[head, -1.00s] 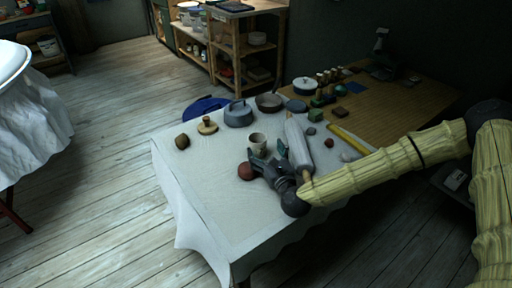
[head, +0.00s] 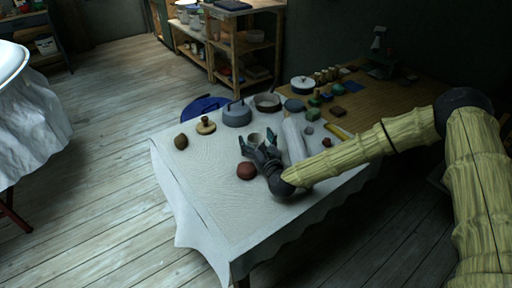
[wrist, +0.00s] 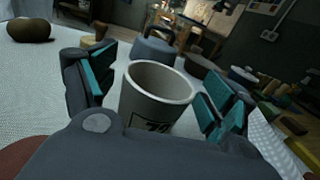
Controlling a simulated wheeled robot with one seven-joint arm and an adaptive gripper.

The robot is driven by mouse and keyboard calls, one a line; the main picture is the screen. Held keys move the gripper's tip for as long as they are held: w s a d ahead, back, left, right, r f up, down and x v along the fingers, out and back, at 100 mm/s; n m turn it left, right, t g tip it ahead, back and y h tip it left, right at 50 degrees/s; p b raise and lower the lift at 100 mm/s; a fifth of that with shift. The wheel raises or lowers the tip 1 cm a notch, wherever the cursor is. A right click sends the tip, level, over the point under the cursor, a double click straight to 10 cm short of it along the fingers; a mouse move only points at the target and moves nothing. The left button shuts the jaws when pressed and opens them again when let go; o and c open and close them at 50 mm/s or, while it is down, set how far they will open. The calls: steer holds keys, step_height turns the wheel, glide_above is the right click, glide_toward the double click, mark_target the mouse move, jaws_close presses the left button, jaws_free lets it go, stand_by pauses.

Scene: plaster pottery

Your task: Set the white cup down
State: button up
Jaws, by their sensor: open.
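The white cup (head: 254,138) stands upright on the cloth-covered table (head: 215,200). In the wrist view the cup (wrist: 157,98) is in the middle, with dark markings on its side and its mouth open upward. My gripper (head: 257,141) is open, with one finger on each side of the cup. Gaps show between the cup and the teal finger pads in the wrist view. My gripper hides the lower part of the cup in the head view, and the palm hides its base in the wrist view.
A red-brown ball (head: 246,171) lies just left of my gripper. The front left of the table is clear.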

steer(key=shift+c, duration=0.4)
steer(key=c, duration=1.2)
steer(key=shift+c, duration=0.2)
